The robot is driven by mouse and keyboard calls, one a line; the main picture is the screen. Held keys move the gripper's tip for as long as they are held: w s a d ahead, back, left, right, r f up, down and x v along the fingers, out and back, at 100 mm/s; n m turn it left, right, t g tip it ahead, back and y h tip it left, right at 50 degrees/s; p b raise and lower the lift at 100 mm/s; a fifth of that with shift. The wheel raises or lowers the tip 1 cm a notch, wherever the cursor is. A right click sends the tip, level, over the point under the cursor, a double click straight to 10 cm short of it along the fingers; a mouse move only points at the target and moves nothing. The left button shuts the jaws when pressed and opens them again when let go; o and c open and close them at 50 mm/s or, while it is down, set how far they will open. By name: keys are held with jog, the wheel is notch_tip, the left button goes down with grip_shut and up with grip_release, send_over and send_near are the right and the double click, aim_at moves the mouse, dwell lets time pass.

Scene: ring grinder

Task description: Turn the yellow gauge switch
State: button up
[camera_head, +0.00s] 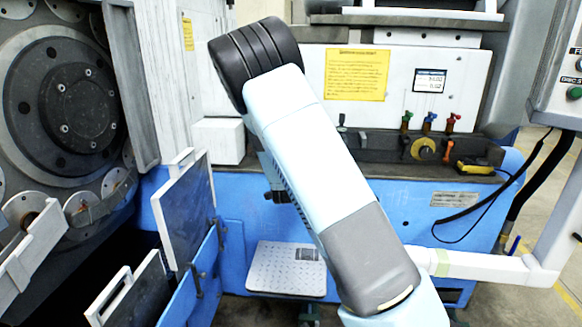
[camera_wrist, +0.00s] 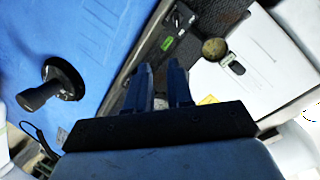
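In the head view, a round yellow dial (camera_head: 425,149) with a darker centre sits on the dark ledge at the right of the machine front. It looks like the yellow gauge switch; its exact setting is too small to read. In the wrist view, my gripper (camera_wrist: 160,72) shows two dark blue fingers standing apart, with a gap and nothing clearly held between them. In the head view my gripper is mostly hidden by my arm, which is left of the dial. I cannot identify the yellow dial for certain in the wrist view.
Green (camera_head: 406,121), blue (camera_head: 429,121) and red (camera_head: 452,122) valves stand behind the dial. A yellow-black device (camera_head: 476,167) lies to its right. The wrist view shows a black knob (camera_wrist: 52,88) on blue and a brassy round knob (camera_wrist: 214,48). A black cable hangs at right.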

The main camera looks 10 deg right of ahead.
jog(key=w+f+t, duration=0.1)
jog(key=w, duration=0.4)
jog(key=w+d+f+t, duration=0.1)
jog(key=w, duration=0.4)
jog(key=w+f+t, duration=0.1)
jog(key=w, duration=0.4)
jog(key=shift+w+d+h, duration=0.25)
jog(key=shift+d+h, duration=0.15)
jog(key=shift+c, duration=0.5)
grip_shut()
jog(key=shift+d, duration=0.1)
